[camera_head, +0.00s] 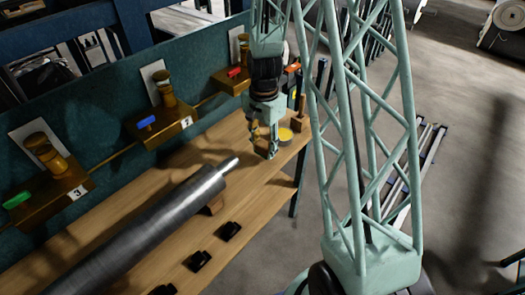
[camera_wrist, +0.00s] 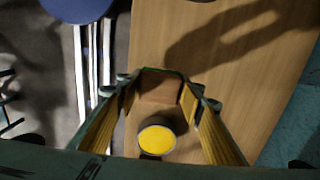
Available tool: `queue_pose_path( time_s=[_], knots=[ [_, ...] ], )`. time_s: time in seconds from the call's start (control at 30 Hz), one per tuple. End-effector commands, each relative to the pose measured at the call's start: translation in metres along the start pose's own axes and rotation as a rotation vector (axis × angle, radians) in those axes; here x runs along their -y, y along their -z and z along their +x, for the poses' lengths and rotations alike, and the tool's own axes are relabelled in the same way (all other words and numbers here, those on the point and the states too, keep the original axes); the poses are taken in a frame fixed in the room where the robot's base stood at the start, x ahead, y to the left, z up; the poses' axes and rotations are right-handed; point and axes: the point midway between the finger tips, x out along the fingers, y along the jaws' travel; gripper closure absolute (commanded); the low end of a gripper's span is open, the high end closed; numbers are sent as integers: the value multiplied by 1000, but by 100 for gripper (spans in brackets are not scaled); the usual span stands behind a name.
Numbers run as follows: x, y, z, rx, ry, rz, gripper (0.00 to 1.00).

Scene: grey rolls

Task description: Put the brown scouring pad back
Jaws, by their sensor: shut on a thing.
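My gripper (camera_head: 266,150) is low over the far right end of the wooden bench, pointing down. In the wrist view my gripper (camera_wrist: 168,88) has its two fingers closed on the brown scouring pad (camera_wrist: 160,90), a small brown block between the fingertips. Its lower side is hidden, so I cannot tell whether it touches the bench. In the head view the fingers mostly hide the pad.
A round tin with a yellow top (camera_head: 285,135) stands close beside my gripper; it also shows in the wrist view (camera_wrist: 157,139). A long grey roll (camera_head: 150,235) lies along the bench (camera_head: 250,190). Brass stands with coloured tags (camera_head: 147,123) line the teal panel (camera_head: 95,110).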

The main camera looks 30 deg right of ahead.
Motion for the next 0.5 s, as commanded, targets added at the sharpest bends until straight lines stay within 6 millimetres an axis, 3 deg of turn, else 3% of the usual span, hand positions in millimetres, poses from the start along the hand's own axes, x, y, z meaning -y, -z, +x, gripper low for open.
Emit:
queue_pose_path(
  time_s=[0.5],
  knots=[
    [9, 7, 1, 0, 0, 0, 77]
  ],
)
